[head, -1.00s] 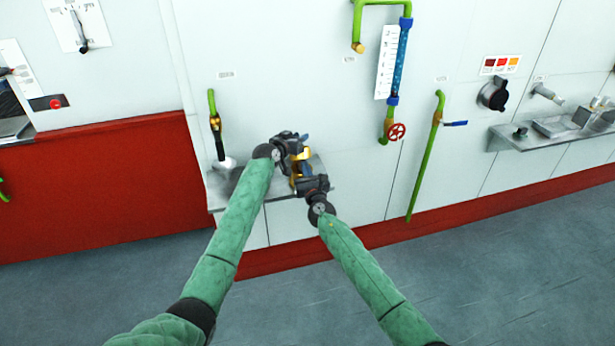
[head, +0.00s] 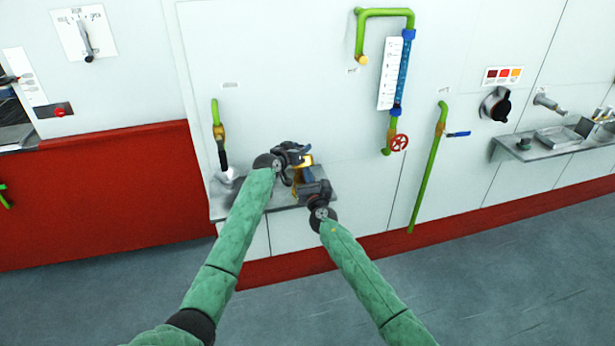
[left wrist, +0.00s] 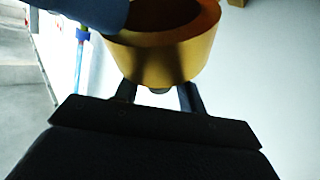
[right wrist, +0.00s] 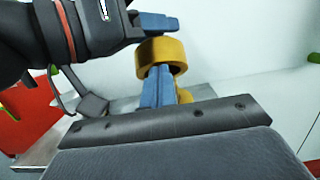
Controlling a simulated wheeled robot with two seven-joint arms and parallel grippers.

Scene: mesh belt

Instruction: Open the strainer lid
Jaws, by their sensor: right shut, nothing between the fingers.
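The gold strainer (head: 305,160) is at the small wall shelf, largely hidden by my grippers. Its round, hollow-looking gold part (right wrist: 162,55) is at the top, with more gold lower down. I cannot tell the lid from the body. My left gripper (head: 303,149) is at the top of the gold part. In the left wrist view its dark fingers stand apart below the gold rim (left wrist: 160,60), tips hidden. My right gripper (head: 308,176) is lower, its blue fingers (right wrist: 158,86) shut and empty, directly in front of the gold part; contact is unclear.
The grey shelf (head: 232,208) juts from the white wall. A green pipe with a dark end (head: 217,130) hangs left of the grippers. A red handwheel (head: 399,142) and a slanted green pipe (head: 428,175) are to the right. The floor in front is clear.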

